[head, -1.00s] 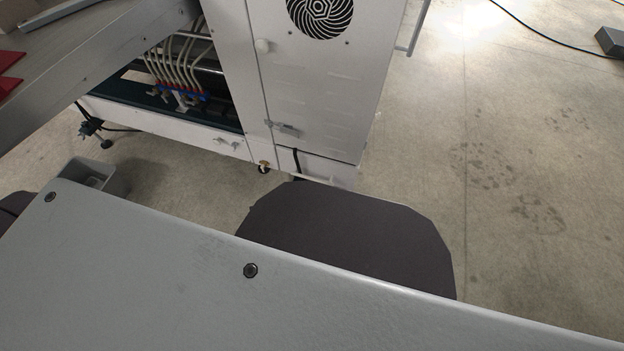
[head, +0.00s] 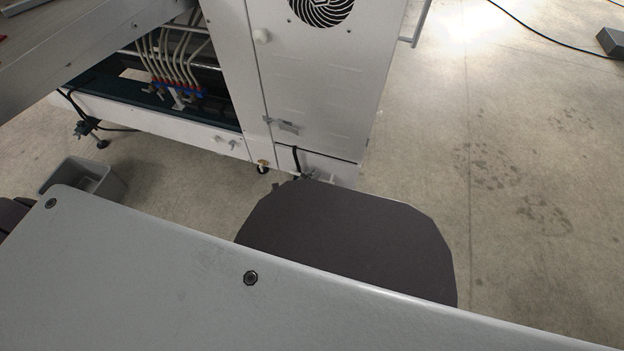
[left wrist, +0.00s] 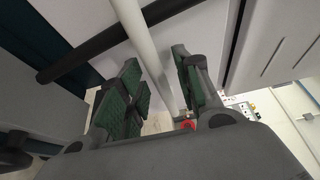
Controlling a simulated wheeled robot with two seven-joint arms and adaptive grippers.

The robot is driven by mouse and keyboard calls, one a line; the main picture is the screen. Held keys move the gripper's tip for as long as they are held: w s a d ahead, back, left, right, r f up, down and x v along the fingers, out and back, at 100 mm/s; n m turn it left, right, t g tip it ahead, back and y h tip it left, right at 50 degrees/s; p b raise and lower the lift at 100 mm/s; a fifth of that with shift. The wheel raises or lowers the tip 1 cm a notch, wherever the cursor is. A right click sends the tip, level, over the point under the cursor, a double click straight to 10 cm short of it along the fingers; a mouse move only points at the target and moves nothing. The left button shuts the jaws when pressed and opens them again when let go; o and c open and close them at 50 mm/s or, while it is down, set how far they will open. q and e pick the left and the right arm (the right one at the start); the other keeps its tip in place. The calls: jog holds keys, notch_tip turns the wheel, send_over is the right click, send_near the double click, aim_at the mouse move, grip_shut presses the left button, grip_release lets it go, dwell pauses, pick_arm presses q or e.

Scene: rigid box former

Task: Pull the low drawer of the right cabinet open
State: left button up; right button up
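A white cabinet (head: 322,85) with a round fan vent stands at the top middle of the head view. It has a small latch (head: 283,125) low on its door and a separate low panel (head: 328,168) below it. I cannot tell for sure which part is the low drawer. In the left wrist view my left gripper (left wrist: 155,60) has its green-padded fingers apart. A pale bar (left wrist: 142,30) runs between them, and contact with it cannot be made out. My right gripper is in neither view.
An open machine bay with pale hoses (head: 178,55) lies left of the cabinet, under a grey beam (head: 85,45). A grey bin (head: 92,180) stands on the floor at left. The floor (head: 530,170) at right is clear apart from a cable and a grey box (head: 612,42).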

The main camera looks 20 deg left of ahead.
pick_arm(q)
jog(key=shift+w+d, duration=0.15)
jog(key=shift+w, duration=0.1)
grip_shut()
dwell(0.3)
